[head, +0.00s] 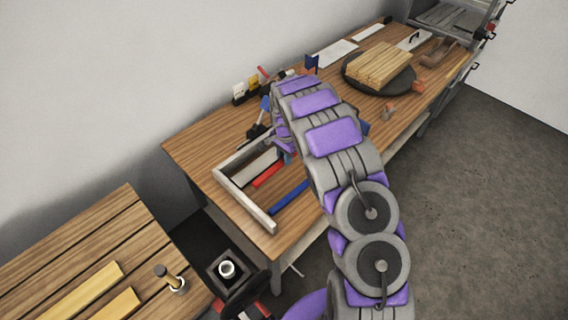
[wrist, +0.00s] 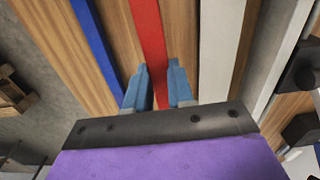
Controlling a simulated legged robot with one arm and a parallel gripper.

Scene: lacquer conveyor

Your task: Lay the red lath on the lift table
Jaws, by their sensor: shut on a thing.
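The red lath (head: 268,174) lies inside a pale frame on the wooden bench, between a blue lath and a light grey one. In the wrist view the red lath (wrist: 147,35) runs down between the two blue fingers of my gripper (wrist: 158,78), which is shut on it. In the head view my gripper (head: 286,156) is partly hidden by my arm at the lath's far end. I cannot tell for sure which thing is the lift table; a grey slatted metal platform (head: 448,18) stands at the far right end of the bench.
The blue lath (head: 289,197) and light grey lath (head: 256,166) lie close beside the red one, within the pale frame (head: 243,203). A dark round plate (head: 405,84) bears stacked wooden strips (head: 378,63). Small blocks stand along the bench's back edge. A slatted table (head: 75,250) is at lower left.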

